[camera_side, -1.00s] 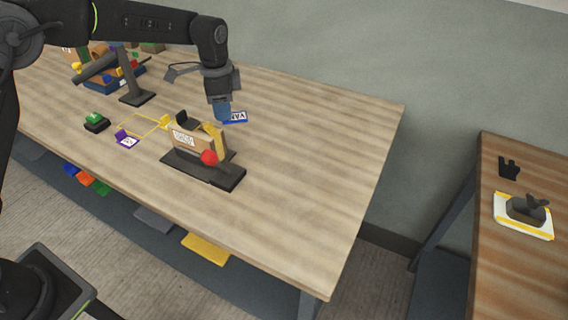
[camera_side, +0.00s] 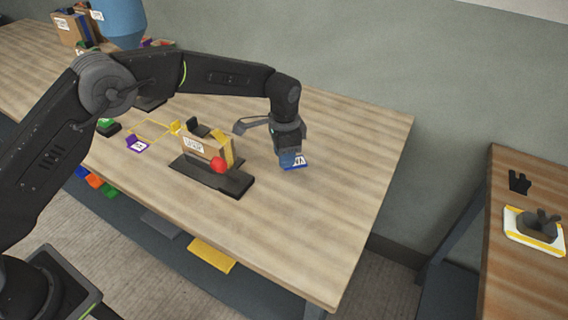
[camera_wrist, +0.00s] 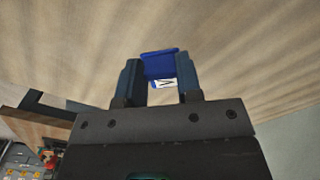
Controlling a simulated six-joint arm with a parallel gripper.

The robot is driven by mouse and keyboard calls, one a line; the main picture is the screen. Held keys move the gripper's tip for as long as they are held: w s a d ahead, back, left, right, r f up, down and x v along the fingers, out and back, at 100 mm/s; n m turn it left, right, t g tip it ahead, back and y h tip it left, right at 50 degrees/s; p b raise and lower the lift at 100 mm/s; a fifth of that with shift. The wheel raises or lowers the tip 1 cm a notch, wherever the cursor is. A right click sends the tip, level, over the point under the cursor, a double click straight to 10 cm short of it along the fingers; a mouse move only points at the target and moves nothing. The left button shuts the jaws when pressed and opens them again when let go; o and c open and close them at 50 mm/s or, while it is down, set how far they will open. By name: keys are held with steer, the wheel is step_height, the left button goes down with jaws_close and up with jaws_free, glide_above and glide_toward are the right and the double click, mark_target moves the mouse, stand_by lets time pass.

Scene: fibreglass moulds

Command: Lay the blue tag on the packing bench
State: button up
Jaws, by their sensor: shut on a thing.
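The blue tag (camera_side: 295,162) has a white label with dark letters, partly hidden by my fingers. My gripper (camera_side: 290,157) is shut on it, near the right part of the large wooden bench (camera_side: 340,150) in the side view. In the wrist view, the blue tag (camera_wrist: 159,66) sits between the two fingers of my gripper (camera_wrist: 160,78), with part of its white label showing. The side view does not make clear how high the tag is above the wood. I cannot tell which of the two benches is the packing bench.
A dark clamp fixture (camera_side: 212,176) with a red knob stands left of my gripper. A purple tag (camera_side: 137,144) lies further left. A second wooden bench (camera_side: 495,245) at the right, across a gap, holds a white and yellow plate (camera_side: 533,246) and a black forked stand (camera_side: 519,182).

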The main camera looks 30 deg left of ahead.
steer(key=shift+f, duration=1.75)
steer(key=shift+f, duration=0.15)
steer(key=o, duration=0.9)
